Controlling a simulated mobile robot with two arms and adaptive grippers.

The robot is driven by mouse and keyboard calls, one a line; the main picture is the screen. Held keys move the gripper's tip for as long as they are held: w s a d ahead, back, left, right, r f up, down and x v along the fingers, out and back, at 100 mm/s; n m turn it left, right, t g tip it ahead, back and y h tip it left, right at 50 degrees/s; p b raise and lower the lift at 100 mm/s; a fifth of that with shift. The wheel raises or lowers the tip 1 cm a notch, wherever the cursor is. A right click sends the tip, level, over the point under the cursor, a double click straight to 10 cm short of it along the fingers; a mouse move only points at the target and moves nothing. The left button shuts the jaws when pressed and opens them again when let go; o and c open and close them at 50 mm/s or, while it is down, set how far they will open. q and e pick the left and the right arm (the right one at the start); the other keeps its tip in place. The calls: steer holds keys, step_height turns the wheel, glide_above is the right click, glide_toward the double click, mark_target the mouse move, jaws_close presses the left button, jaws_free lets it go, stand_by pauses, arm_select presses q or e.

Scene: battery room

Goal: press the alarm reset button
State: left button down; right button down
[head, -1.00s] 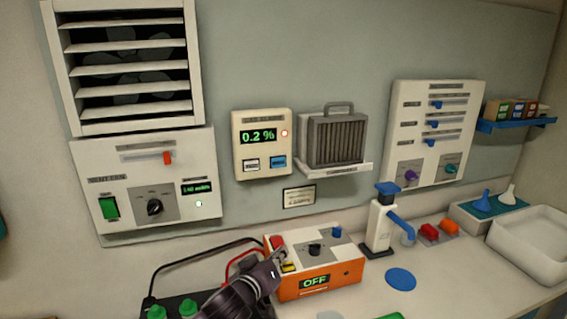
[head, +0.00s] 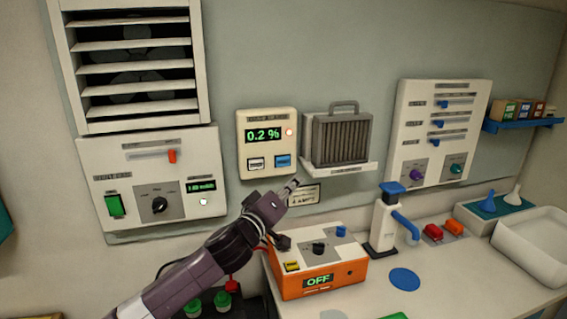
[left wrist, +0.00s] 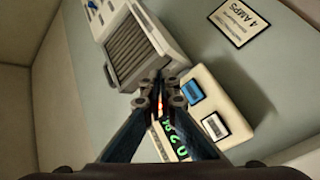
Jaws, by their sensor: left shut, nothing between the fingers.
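The cream gas detector box (head: 267,120) hangs on the wall panel with a green 0.2 % display (head: 263,135) and a lit red lamp (head: 290,132). Below the display are a white button (head: 256,164) and a blue button (head: 283,161); their labels are too small to read. In the left wrist view the blue button (left wrist: 194,92) and white button (left wrist: 215,126) lie right of my fingers. My left gripper (head: 293,184) is shut and empty, below and slightly right of the blue button in the head view, apparently apart from it. My right gripper is out of view.
A grey finned unit (head: 341,138) sits on a shelf right of the box. An orange charger (head: 318,281) reading OFF stands below. A vent control panel (head: 150,180) is at left, a slider panel (head: 440,130) at right.

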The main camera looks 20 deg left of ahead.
mark_target(289, 161)
arm_select(q)
steer(key=shift+w+a, duration=0.8)
steer(key=shift+w, duration=0.4)
steer(key=shift+w+a, duration=0.85)
steer(key=shift+w, duration=0.35)
steer(key=shift+w+a, duration=0.8)
steer(key=shift+w, duration=0.4)
steer(key=shift+w, duration=0.1)
steer(key=shift+w+a, duration=0.25)
steer(key=shift+w+a+p, duration=0.25)
steer(key=shift+w+p, duration=0.1)
steer(key=shift+p, duration=0.05)
steer(key=shift+s+d, duration=0.45)
steer(key=shift+s, duration=0.3)
